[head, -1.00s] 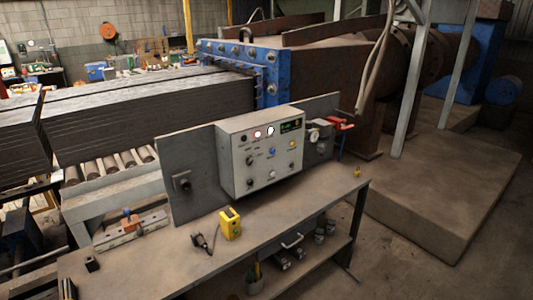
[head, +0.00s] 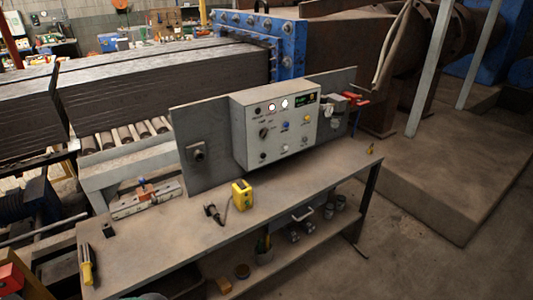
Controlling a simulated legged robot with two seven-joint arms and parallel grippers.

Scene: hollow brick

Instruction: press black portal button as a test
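A light grey control box (head: 240,118) stands on the workbench against a grey upright plate (head: 186,126). Its front has a green-lit display (head: 300,99), a blue button (head: 285,124), a yellow button (head: 307,118) and white round parts along the top. A dark knob (head: 264,133) sits at the left of the front. A small black round button (head: 263,156) is at the lower left. The labels are too small to read, so I cannot tell which control is the portal button. Neither of my grippers is in view.
The workbench (head: 185,245) holds a yellow device (head: 242,196) with a dark corded part beside it, and a yellow-handled tool (head: 87,265) at the left. Red-handled parts (head: 355,98) are right of the box. The bench top before the box is mostly clear.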

